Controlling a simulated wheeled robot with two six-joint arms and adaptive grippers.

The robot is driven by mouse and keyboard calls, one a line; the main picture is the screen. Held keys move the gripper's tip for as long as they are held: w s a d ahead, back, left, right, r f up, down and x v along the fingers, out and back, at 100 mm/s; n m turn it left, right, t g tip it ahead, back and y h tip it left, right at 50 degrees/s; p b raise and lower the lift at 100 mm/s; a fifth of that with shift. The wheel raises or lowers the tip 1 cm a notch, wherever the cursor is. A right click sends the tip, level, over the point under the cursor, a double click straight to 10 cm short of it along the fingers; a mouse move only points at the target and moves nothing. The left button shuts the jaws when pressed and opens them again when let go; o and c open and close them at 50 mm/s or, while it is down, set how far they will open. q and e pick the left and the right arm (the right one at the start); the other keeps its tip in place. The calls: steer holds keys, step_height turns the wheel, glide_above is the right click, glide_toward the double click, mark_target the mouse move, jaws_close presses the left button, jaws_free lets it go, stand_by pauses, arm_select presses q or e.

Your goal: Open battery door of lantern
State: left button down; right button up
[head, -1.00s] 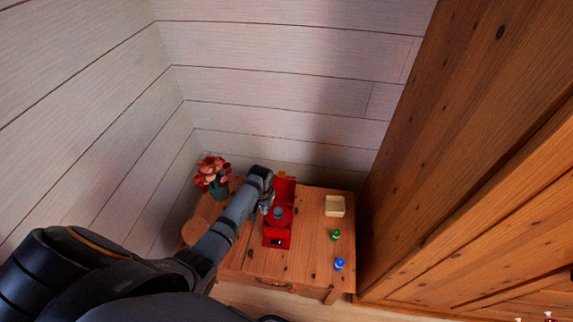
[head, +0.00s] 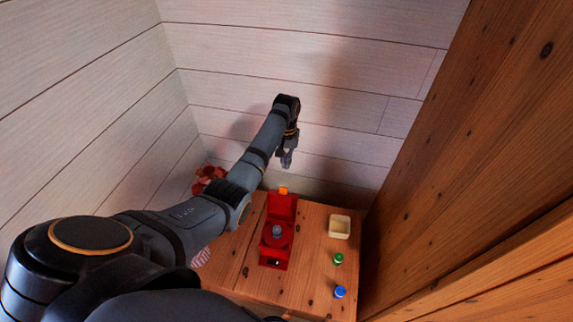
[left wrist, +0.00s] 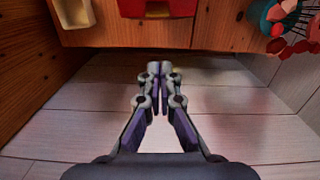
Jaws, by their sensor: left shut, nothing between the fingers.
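The red lantern (head: 276,254) lies on the wooden table in the head view, with a grey round part (head: 278,231) in its middle. A red flap-like panel (head: 282,206) with an orange tab (head: 283,190) is at its far end; it looks swung away from the body, but I cannot tell its exact angle. The lantern's red edge (left wrist: 157,9) shows at the top of the left wrist view. My left gripper (head: 286,163) is raised clear of the lantern, near the back wall. Its fingertips (left wrist: 160,68) are together and empty. My right gripper is not in view.
On the table (head: 313,247), right of the lantern, are a cream open box (head: 340,227), a small green item (head: 338,258) and a blue one (head: 340,292). Red flowers (head: 207,178) stand at the left, partly behind my arm. A wooden wall or cabinet (head: 490,150) borders the right.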

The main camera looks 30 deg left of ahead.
mark_target(283, 194)
arm_select(q)
step_height(283, 194, down, 8)
steer(key=b, duration=0.1)
steer(key=s+p, duration=0.1)
steer(key=s+r, duration=0.1)
steer(key=s+d+p, duration=0.1)
steer(key=shift+s+d+r+p, duration=0.1)
steer(key=shift+s+r+p, duration=0.15)
steer(key=shift+p, duration=0.1)
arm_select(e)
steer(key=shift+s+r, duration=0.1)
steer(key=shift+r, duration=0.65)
arm_select(q)
steer(key=s+r+p, duration=0.1)
steer(key=p, duration=0.2)
steer(key=s+r+p, duration=0.1)
steer(key=p, duration=0.2)
steer(key=shift+d+p, duration=0.3)
steer(key=shift+d, duration=0.05)
steer(key=shift+s+p, duration=0.3)
steer(key=shift+d+f, duration=0.1)
steer(key=shift+f, duration=0.25)
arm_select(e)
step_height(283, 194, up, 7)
